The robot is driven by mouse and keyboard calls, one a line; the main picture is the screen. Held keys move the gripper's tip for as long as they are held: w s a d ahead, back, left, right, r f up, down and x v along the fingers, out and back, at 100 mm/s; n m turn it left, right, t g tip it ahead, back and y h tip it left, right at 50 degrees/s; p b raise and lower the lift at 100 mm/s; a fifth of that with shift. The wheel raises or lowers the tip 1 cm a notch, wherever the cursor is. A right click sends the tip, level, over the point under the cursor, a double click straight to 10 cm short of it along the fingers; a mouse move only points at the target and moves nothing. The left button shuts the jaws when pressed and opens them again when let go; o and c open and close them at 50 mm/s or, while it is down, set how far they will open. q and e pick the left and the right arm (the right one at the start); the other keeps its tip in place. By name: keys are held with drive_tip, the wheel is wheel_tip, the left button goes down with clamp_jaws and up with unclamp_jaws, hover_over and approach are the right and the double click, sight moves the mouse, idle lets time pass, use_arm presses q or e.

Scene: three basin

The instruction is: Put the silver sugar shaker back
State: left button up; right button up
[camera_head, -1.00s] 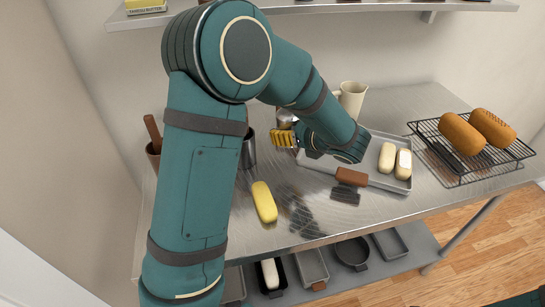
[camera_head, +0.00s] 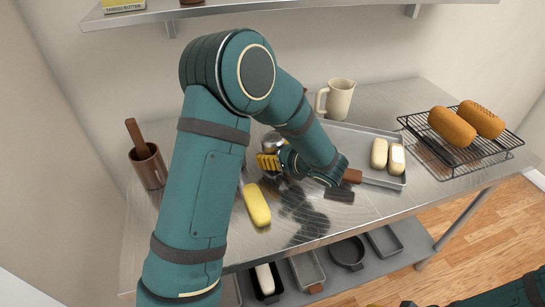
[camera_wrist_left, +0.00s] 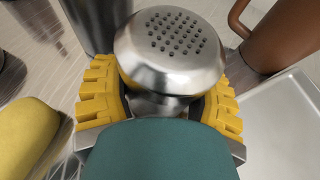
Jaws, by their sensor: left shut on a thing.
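The silver sugar shaker, with a domed, perforated top, fills the upper middle of the left wrist view (camera_wrist_left: 170,45). My left gripper (camera_wrist_left: 160,100) has its yellow fingers shut around it, one on each side. In the head view the shaker (camera_head: 272,142) shows partly behind the fingers of my left gripper (camera_head: 268,160), over the metal table (camera_head: 240,245). Its base is hidden, so I cannot tell whether it touches the table. Of my right gripper (camera_head: 376,305), only a yellow and dark sliver shows at the bottom edge.
A yellow loaf (camera_head: 257,205) lies just left of the gripper. A scraper (camera_head: 340,194) and a tray (camera_head: 385,181) with two pale loaves are to the right. A cream pitcher (camera_head: 337,98) stands behind. A brown pot (camera_head: 148,165) is far left. A wire rack (camera_head: 460,165) holds browned loaves.

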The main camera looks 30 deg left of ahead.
use_arm(q)
drive_tip(key=shift+f, duration=0.4)
drive_tip(key=shift+f, duration=0.15)
drive_tip(key=o, duration=1.3)
drive_tip(key=shift+d+r, duration=0.25)
drive_tip(key=shift+r, duration=0.05)
drive_tip(key=p+v, duration=0.2)
drive_tip(key=v, duration=0.9)
drive_tip(key=shift+s+d, duration=0.15)
drive_tip(key=shift+d, duration=0.05)
